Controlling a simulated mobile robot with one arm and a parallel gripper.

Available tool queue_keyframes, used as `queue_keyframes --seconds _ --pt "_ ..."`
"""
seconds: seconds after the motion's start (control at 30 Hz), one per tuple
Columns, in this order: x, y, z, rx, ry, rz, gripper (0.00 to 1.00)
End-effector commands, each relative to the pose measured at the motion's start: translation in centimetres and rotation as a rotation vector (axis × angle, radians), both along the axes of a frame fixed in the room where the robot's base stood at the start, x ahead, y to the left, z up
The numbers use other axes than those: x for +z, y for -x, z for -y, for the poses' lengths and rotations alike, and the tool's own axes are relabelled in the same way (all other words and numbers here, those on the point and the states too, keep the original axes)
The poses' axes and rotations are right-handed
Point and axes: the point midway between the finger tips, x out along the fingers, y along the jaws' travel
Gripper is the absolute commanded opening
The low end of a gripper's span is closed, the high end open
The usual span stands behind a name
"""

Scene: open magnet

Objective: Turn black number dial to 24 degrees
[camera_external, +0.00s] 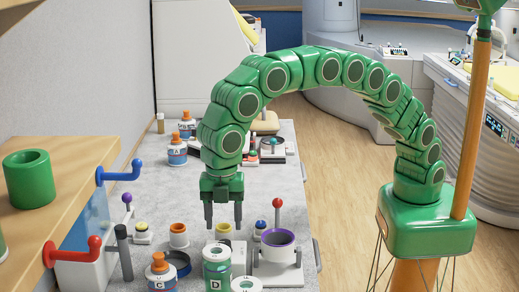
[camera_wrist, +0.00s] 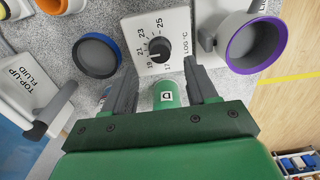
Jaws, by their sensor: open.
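The black number dial (camera_wrist: 159,48) sits on a white plate (camera_wrist: 170,24) in the wrist view. The plate carries the numbers 17, 19, 21, 23 and 25 and the label LOG °C. The dial's pointer seems to lie near 19, but it is too small to be sure. My gripper (camera_wrist: 160,72) is open and empty, its two fingers apart below the dial in the picture and not touching it. In the external view my gripper (camera_external: 223,220) points down above the counter. I cannot make out the dial there.
A green jar marked D (camera_wrist: 167,94) shows between my fingers; it also stands in the external view (camera_external: 217,270). A purple-rimmed cup (camera_wrist: 256,43) is right of the plate, a dark round dish (camera_wrist: 97,54) left. A grey-handled TOP-UP FLUID box (camera_wrist: 28,78) is further left.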

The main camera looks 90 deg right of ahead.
Motion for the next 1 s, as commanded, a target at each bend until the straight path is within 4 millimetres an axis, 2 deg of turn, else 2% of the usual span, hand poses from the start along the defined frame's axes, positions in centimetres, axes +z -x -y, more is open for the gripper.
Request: queue_keyframes --seconds 0.33,0.5,0.7,0.77,1.0 --pt "-4.8 0.1 0.0 0.0 0.001 -0.001 0.58" --pt "-5.7 0.0 0.0 0.0 -0.001 0.002 0.58" --pt "-5.7 0.0 0.0 0.0 -0.001 0.002 0.58" --pt "-5.7 0.0 0.0 0.0 -0.001 0.002 0.51" --pt "-5.7 0.0 0.0 0.0 -0.001 0.002 0.15"
